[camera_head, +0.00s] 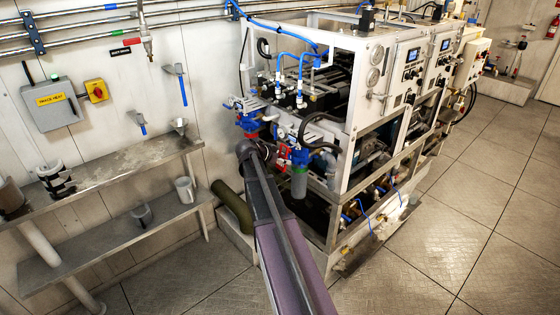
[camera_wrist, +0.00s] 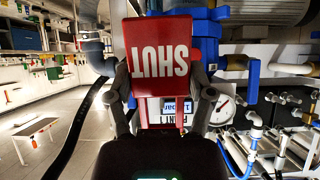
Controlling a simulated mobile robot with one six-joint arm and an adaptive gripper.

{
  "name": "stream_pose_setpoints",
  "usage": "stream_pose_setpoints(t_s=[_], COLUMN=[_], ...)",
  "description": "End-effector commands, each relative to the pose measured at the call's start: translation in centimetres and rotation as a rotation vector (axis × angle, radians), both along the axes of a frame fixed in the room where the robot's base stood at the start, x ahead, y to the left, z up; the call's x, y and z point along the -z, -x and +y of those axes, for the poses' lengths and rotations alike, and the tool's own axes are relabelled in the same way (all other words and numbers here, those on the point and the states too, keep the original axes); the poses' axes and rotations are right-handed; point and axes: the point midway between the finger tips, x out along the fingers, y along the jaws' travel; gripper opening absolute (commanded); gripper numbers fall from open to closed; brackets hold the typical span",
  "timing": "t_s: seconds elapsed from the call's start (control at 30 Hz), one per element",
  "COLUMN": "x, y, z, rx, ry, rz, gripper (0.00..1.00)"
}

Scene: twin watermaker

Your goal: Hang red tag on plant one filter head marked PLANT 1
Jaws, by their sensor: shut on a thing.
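In the wrist view, the red tag (camera_wrist: 158,48), its white word SHUT upside down, is between the two fingers of my gripper (camera_wrist: 161,95), which is shut on it. A blue filter head (camera_wrist: 205,28) stands behind the tag and is partly hidden by it. A white label (camera_wrist: 154,108), mostly covered, shows below the tag with partial lettering. I cannot tell whether the tag touches the head. In the head view, my arm reaches to the front of the machine frame, beside a blue-headed filter with a grey bowl (camera_head: 299,182). Its marking is not readable there.
A round gauge (camera_wrist: 222,108) and pipes with blue fittings (camera_wrist: 255,135) stand close on the right in the wrist view. In the head view, a metal shelf (camera_head: 110,165) with mugs is at left. The floor (camera_head: 470,215) at right is clear.

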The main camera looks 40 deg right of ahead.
Motion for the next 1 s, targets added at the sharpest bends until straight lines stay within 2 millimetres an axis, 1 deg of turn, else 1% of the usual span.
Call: stream_pose_setpoints(t_s=[0.8, 1.0], x=[0.3, 0.8], y=[-0.2, -0.2], z=[-3.7, -4.4], rx=[0.002, 0.004], ry=[-0.001, -0.001], rz=[0.000, 0.000], gripper=[0.31, 0.31])
